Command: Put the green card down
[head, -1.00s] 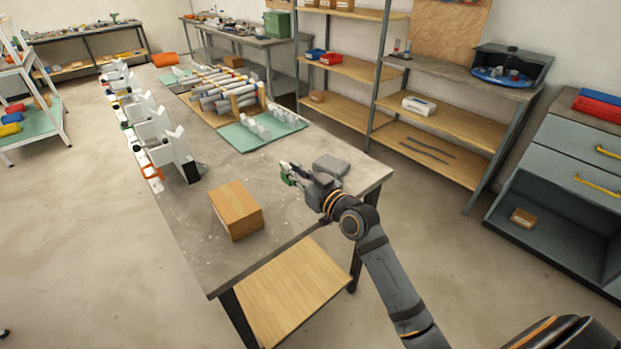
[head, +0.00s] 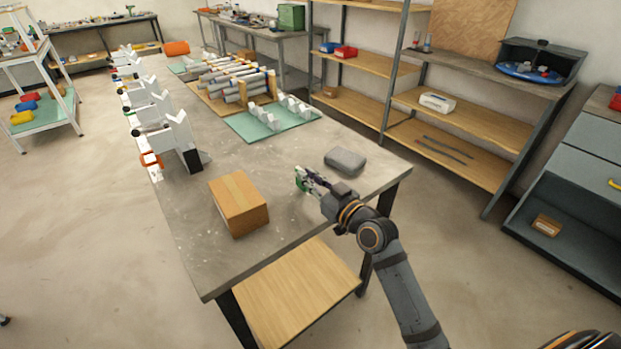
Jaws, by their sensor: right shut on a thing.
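The green card (head: 301,179) shows as a small green piece at the tips of my right gripper (head: 307,181). The right gripper is shut on it, over the bare right part of the workbench (head: 270,231), between the cardboard box and the grey block. The fingers hide part of the card. I cannot tell whether the card touches the bench top. My left gripper is not in view.
A cardboard box (head: 239,204) stands left of the gripper, and a grey block (head: 345,160) lies just behind it to the right. A green mat (head: 250,130) with white holders lies farther back. White upright fixtures (head: 182,141) line the bench's left edge.

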